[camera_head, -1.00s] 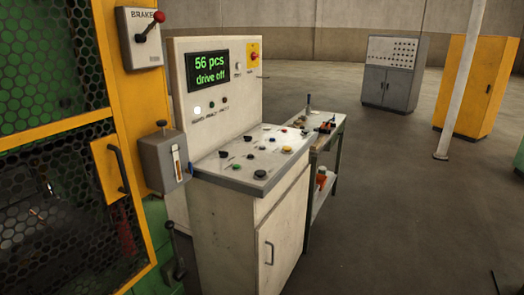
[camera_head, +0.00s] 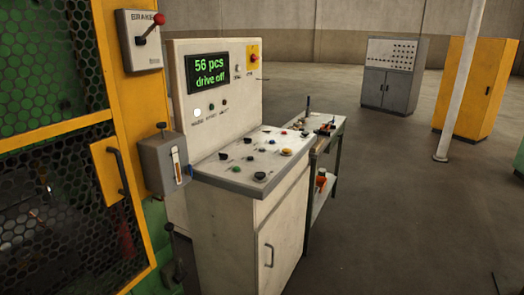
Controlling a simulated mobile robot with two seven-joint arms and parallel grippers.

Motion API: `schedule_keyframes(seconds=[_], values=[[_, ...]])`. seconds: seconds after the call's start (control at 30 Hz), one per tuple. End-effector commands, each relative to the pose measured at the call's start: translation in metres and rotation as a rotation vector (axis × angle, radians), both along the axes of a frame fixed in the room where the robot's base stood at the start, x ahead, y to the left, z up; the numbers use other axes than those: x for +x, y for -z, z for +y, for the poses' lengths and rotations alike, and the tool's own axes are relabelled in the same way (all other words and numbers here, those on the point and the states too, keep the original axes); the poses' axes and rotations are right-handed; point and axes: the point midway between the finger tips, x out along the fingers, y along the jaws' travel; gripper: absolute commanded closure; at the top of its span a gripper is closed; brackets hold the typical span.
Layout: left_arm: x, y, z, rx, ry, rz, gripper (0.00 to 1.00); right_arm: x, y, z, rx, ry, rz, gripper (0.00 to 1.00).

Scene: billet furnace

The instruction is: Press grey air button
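The control console (camera_head: 238,225) stands in the middle, with a sloped desk and an upright back panel (camera_head: 247,105). The desk carries several small buttons and knobs, among them a green button (camera_head: 236,169), a yellow one (camera_head: 286,152) and a black one (camera_head: 260,175). The back panel has a lit white round (camera_head: 197,113), dark buttons beside it, and a small pale button (camera_head: 238,69) right of the display. The labels are too small to read, so I cannot tell which one is the grey air button. Neither of my grippers is in view.
The display (camera_head: 208,72) reads "56 pcs drive off". A yellow-framed mesh guard (camera_head: 123,150) and a brake lever box (camera_head: 139,40) are at left. A side table (camera_head: 330,130) stands right of the console. The floor at right is mostly clear.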

Motion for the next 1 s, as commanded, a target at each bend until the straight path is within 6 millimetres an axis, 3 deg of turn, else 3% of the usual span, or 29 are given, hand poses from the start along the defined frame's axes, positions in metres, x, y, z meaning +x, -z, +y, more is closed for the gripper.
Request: schedule_keyframes(seconds=[0.63,1.0], values=[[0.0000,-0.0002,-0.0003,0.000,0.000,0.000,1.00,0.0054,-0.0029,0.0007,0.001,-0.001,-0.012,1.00],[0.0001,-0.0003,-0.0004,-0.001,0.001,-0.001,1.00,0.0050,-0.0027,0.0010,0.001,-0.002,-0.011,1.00]])
